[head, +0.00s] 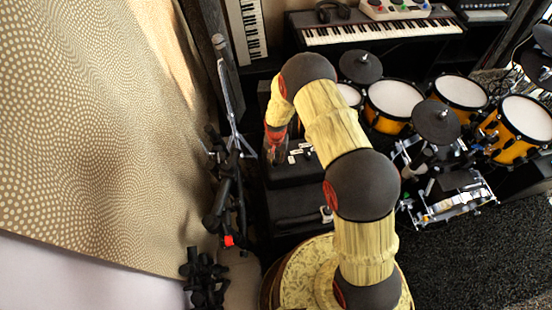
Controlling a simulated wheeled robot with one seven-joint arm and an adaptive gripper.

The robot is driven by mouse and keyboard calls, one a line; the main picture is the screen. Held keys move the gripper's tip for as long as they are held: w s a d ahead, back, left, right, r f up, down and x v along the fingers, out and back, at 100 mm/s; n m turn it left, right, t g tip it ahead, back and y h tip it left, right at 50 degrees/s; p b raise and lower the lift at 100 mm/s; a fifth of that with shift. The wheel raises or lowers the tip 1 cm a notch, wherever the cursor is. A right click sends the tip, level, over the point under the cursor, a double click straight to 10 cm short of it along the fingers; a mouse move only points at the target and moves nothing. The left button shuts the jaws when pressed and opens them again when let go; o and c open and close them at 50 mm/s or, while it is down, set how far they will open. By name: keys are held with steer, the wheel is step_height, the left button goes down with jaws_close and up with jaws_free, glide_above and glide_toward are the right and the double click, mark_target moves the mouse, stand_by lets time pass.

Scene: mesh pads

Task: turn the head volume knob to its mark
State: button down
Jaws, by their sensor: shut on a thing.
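My arm reaches over from the bottom of the head view and bends down at the left to my gripper (275,157). The gripper points down at a black amp-like box (292,176) with small white labels (300,151) on it. Its fingers are shut on the head volume knob at the left part of the box. The knob itself is hidden by the fingers, so its turn and its mark cannot be made out.
Microphone stands (231,105) and black stand parts (223,200) crowd just left of the gripper. A drum kit (394,98) stands to the right, a keyboard (380,31) behind. A dotted curtain (110,130) hangs at left. Dark carpet (470,260) is clear at lower right.

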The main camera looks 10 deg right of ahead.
mark_target(276, 160)
steer(key=m, duration=0.5)
steer(key=shift+m, duration=0.7)
steer(key=c, duration=1.6)
jaws_free()
steer(key=shift+o, duration=0.3)
step_height(276, 160, up, 12)
